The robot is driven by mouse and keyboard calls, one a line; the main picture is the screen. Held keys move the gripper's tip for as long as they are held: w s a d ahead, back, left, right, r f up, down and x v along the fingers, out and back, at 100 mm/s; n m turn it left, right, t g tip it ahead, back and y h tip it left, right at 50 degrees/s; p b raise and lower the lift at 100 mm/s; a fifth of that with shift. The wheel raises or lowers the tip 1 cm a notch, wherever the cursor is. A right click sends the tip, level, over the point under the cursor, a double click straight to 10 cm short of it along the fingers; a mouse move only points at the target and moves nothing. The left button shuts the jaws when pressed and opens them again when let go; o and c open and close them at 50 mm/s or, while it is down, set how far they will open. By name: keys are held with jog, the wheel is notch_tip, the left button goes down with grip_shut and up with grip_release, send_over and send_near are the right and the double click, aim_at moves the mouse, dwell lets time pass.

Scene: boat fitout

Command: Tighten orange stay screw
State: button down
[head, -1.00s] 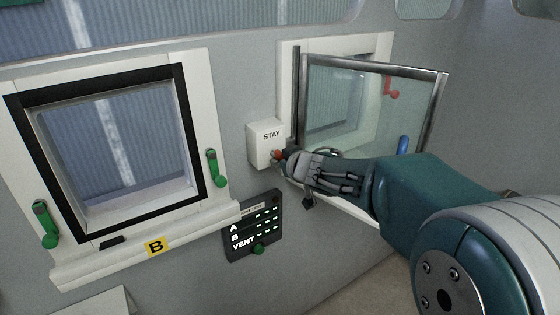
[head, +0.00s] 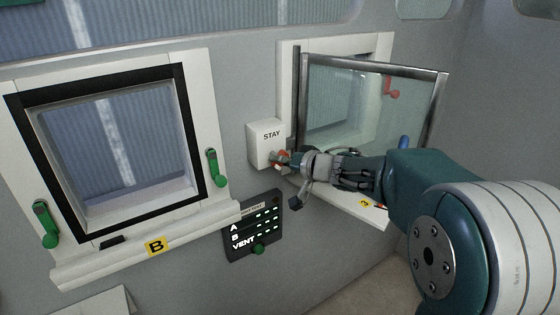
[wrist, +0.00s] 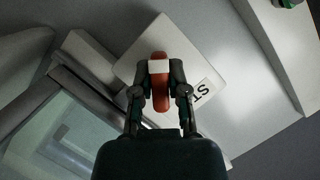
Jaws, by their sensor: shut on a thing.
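The orange stay screw (wrist: 160,98) sits on the front of the white box marked STAY (head: 262,146), on the wall between the two windows. In the wrist view its orange, elongated head with a pale band lies between the two fingers of my gripper (wrist: 160,82). My gripper is shut on it. In the head view my gripper (head: 287,160) reaches in from the right and partly hides the screw, with a little orange showing at the fingertips. The white box also shows in the wrist view (wrist: 135,62).
The right window's glass sash (head: 365,105) stands swung open close above my arm. Window B (head: 122,160) with green handles is at left. A dark VENT panel (head: 253,226) is below the box.

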jog(key=m, duration=0.1)
jog(key=m+y, duration=0.1)
jog(key=shift+f+m, duration=0.2)
jog(key=shift+m, duration=0.2)
jog(key=shift+m+y, duration=0.9)
jog(key=shift+m, duration=0.7)
jog(key=c, duration=0.6)
grip_release()
jog(key=shift+w, duration=0.15)
jog(key=shift+c, duration=0.2)
jog(key=shift+r, duration=0.1)
jog(key=shift+d, duration=0.15)
jog(key=f+v, duration=0.1)
jog(key=v, duration=1)
jog(key=shift+s+d+r, duration=0.25)
jog(key=shift+d+r, duration=0.05)
jog(key=shift+r, duration=0.05)
